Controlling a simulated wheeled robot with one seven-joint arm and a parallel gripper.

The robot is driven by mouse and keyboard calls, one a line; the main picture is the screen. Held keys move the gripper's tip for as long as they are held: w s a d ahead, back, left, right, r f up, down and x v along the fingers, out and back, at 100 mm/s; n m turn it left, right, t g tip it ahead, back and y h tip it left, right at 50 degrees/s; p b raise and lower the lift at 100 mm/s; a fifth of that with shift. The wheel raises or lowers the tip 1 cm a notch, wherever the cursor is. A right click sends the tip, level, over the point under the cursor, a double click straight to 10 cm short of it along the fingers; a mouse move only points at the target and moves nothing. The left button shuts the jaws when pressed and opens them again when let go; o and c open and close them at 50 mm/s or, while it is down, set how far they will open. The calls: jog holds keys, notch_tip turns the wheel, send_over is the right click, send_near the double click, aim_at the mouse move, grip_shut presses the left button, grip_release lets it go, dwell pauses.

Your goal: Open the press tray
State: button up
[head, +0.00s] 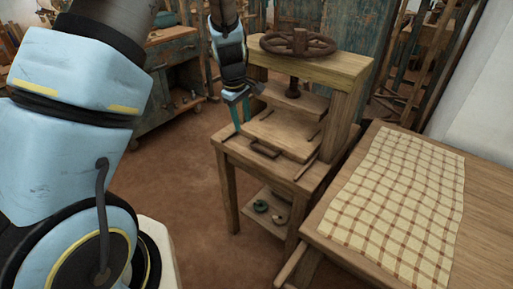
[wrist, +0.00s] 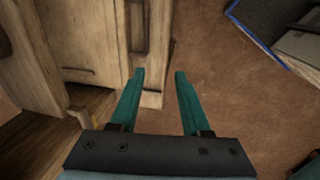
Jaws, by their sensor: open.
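The wooden press has a tray (head: 283,136), a flat board low between its posts. A dark bar handle (head: 264,150) is at its front edge. In the wrist view the dark handle (wrist: 138,24) shows at the top, ahead of the left finger. How far out the tray stands I cannot tell. My gripper (head: 242,122) is to the left of the handle in the head view, near the press table's left edge. In the wrist view my gripper (wrist: 159,72) has its teal fingers apart with nothing between them, apart from the handle.
The press has a dark handwheel (head: 298,42) on top and a lower shelf with small round items (head: 262,206). A table with a checked cloth (head: 400,190) stands close on the right. A blue cabinet (head: 170,85) is behind left. The brown floor in front is free.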

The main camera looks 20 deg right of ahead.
send_near(259, 148)
jog(key=shift+n, duration=0.3)
jog(key=f, duration=0.2)
jog(key=d+f+p, duration=0.1)
jog(key=f, duration=0.2)
jog(key=f+p, duration=0.1)
jog(key=f, duration=0.2)
jog(key=shift+w+d, duration=0.2)
jog(key=shift+w, duration=0.1)
jog(key=shift+r, duration=0.1)
grip_shut()
dwell(0.7)
